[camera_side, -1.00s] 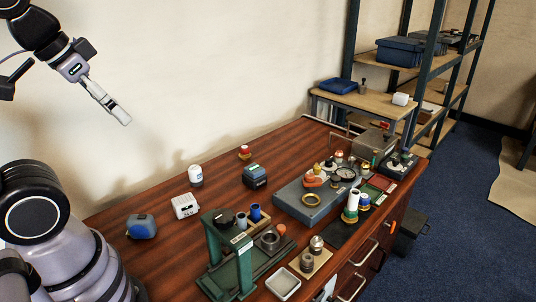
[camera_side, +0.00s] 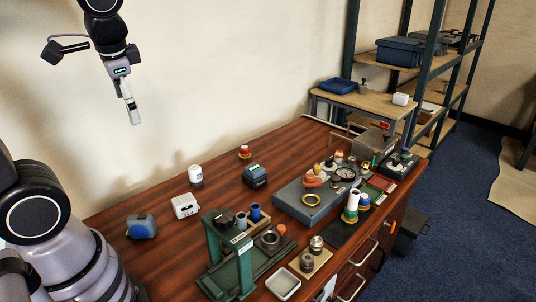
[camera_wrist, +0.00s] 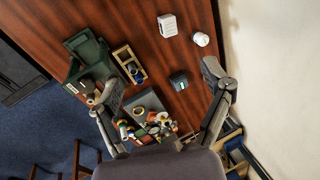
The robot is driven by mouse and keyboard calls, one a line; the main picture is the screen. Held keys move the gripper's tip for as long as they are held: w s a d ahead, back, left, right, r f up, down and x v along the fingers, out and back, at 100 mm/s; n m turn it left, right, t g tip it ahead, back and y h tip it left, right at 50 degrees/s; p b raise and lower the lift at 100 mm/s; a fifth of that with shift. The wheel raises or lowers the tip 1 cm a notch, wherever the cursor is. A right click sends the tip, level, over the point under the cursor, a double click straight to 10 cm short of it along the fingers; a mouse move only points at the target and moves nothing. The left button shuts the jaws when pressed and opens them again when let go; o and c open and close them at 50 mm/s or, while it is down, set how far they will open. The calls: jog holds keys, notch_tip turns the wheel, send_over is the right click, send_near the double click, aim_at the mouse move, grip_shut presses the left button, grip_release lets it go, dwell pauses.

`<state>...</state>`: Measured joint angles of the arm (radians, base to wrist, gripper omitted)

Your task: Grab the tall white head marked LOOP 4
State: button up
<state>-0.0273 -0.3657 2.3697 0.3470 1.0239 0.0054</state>
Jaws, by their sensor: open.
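No LOOP 4 marking is readable, so I cannot tell for sure which white piece is the head. My gripper (camera_side: 133,114) is high above the bench's back left, well away from both, pointing down. In the wrist view my gripper (camera_wrist: 160,76) has its fingers spread, with nothing between them.
A white box (camera_side: 185,206) and a blue-grey tape measure (camera_side: 141,227) lie at the left. A green press frame (camera_side: 230,258) stands at the front. A dark teal block (camera_side: 254,176) sits mid-bench, beside a grey case (camera_side: 308,202) crowded with small parts. The back-left wood is mostly clear.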

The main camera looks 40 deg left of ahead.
jog(key=w+a+f+m+g+y, duration=0.4)
jog(key=w+a+f+g+y, duration=0.15)
jog(key=w+a, duration=0.4)
jog(key=m+t+y, duration=0.6)
jog(key=m+y, duration=0.3)
jog(key=m, duration=0.5)
send_over(197, 171)
notch_tip(197, 171, down, 23)
jog(key=shift+t, duration=0.35)
jog(key=f, duration=0.4)
jog(key=d+f, duration=0.1)
jog(key=f, duration=0.1)
jog(key=shift+f, duration=0.35)
jog(key=shift+w+a+f, duration=0.1)
jog(key=shift+a+f, duration=0.05)
jog(key=shift+a, duration=0.4)
jog(key=shift+a+f, duration=0.15)
jog(key=shift+a, duration=0.4)
jog(key=shift+w+a, duration=0.1)
jog(key=shift+a, duration=0.35)
jog(key=c, duration=1.3)
